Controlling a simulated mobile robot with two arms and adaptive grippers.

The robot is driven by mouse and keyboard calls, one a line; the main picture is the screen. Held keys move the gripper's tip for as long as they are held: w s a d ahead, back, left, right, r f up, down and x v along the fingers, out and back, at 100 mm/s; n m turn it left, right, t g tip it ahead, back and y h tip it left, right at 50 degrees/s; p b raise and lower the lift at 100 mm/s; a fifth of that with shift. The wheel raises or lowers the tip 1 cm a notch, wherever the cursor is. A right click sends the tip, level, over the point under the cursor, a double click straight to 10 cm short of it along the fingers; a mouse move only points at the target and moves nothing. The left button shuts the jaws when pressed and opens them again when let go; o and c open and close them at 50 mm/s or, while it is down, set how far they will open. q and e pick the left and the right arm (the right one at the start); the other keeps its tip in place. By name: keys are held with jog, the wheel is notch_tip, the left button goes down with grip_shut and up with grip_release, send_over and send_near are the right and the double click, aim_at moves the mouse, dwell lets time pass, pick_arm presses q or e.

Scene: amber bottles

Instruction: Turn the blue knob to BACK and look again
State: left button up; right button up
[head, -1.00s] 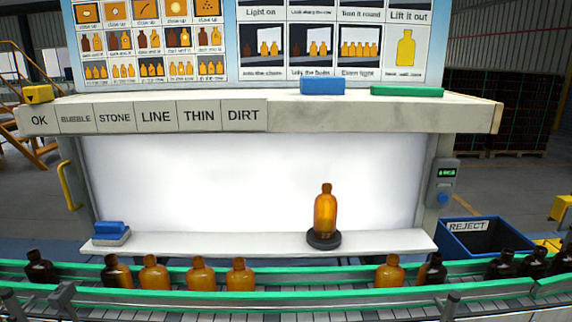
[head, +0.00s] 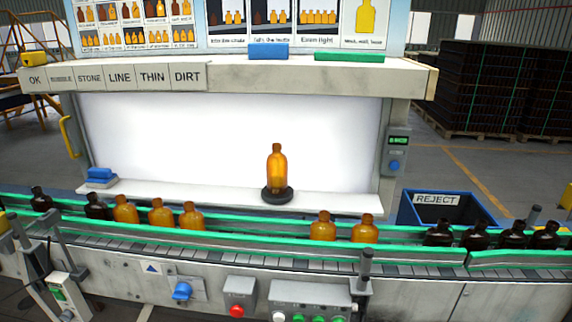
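A blue knob (head: 182,291) sits on a grey plate on the conveyor's front panel, lower left in the head view. No BACK mark is readable beside it. A second, rounder blue knob (head: 394,166) is on the right post below a small green display (head: 398,141), whose text is too small to read. An amber bottle (head: 277,168) stands upright on a round black stand (head: 277,195) in front of the bright white panel (head: 200,140). Neither of my grippers is in view.
Several amber and dark bottles stand on the green-railed conveyor (head: 250,236). A blue REJECT bin (head: 405,208) is at the right. A red button (head: 237,310) and a box with green buttons (head: 310,296) are on the conveyor front. A blue block (head: 101,174) lies at the shelf's left.

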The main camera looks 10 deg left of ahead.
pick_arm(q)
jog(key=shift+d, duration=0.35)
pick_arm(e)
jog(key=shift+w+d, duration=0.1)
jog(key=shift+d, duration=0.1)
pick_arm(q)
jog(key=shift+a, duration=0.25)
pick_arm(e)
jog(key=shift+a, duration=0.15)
